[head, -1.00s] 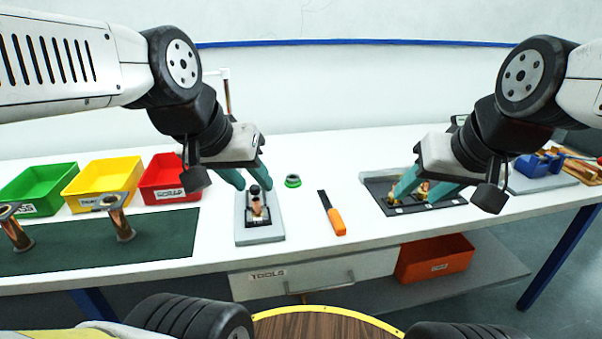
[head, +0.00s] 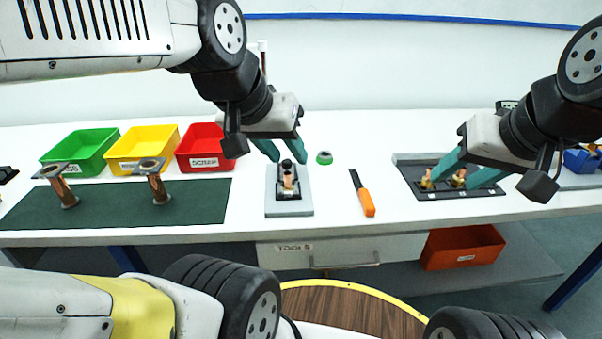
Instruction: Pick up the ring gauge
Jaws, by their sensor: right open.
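I cannot tell whether the fingers touch the knob. My right gripper (head: 454,182) is open over the dark tray (head: 408,168), its fingers near two brass fittings (head: 427,181). No gripper is on the green ring.
An orange-handled tool (head: 367,202) lies right of the ring. Green (head: 78,153), yellow (head: 142,150) and red (head: 203,148) bins stand behind a dark green mat (head: 105,211) with two brass-stemmed parts. An orange bin (head: 462,246) sits below the bench. The bench behind the ring is clear.

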